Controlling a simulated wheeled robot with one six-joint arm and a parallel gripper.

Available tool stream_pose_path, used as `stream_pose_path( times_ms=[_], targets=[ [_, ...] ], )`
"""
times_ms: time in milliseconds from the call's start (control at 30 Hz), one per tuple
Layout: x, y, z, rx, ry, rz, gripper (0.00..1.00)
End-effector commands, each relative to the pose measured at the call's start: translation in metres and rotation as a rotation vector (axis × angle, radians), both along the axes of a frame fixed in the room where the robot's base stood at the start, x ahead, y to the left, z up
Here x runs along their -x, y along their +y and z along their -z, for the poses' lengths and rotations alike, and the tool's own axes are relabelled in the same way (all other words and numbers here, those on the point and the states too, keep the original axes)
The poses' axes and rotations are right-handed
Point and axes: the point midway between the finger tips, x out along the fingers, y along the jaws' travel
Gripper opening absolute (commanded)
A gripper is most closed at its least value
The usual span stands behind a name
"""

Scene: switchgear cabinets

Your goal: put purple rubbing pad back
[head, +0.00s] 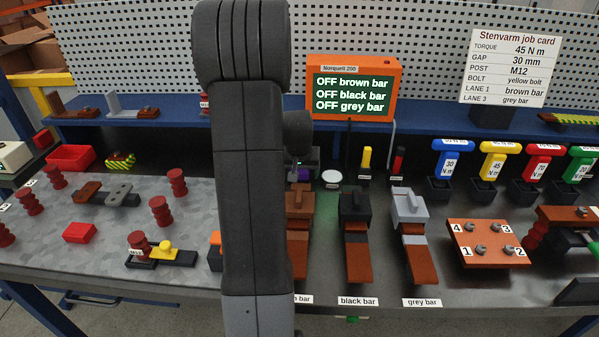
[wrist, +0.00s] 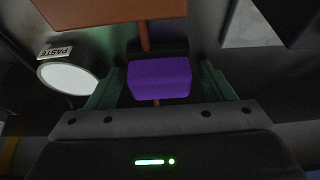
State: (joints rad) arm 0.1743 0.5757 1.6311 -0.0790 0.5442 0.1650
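The purple rubbing pad (wrist: 158,77) is a small block in the middle of the wrist view, between the two dark green fingers of my gripper (wrist: 161,78). The fingers stand close to its left and right sides; whether they touch it is unclear. A dark holder (wrist: 158,49) lies just beyond the pad, and a thin brown rod (wrist: 145,36) shows past it. In the head view a little of the purple pad (head: 303,174) shows beside my arm, near the back of the bench. My arm hides most of the area around it, and my fingertips are hidden there.
A white-topped paste pot (wrist: 67,77) stands left of my gripper; it also shows in the head view (head: 331,178). A brown block (wrist: 110,10) is close at the top of the wrist view. Black bar (head: 357,262) and grey bar (head: 420,262) units stand at the front.

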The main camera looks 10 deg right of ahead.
Motion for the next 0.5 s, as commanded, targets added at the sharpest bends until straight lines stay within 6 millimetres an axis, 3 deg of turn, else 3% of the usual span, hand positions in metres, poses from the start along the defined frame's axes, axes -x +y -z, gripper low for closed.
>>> stream_pose_path(
  times_ms=[333, 500],
  targets=[
    [0.001, 0.000, -0.008, 0.001, -0.002, 0.000, 0.75],
    [0.011, 0.003, -0.033, 0.001, -0.006, 0.000, 0.75]
  ],
)
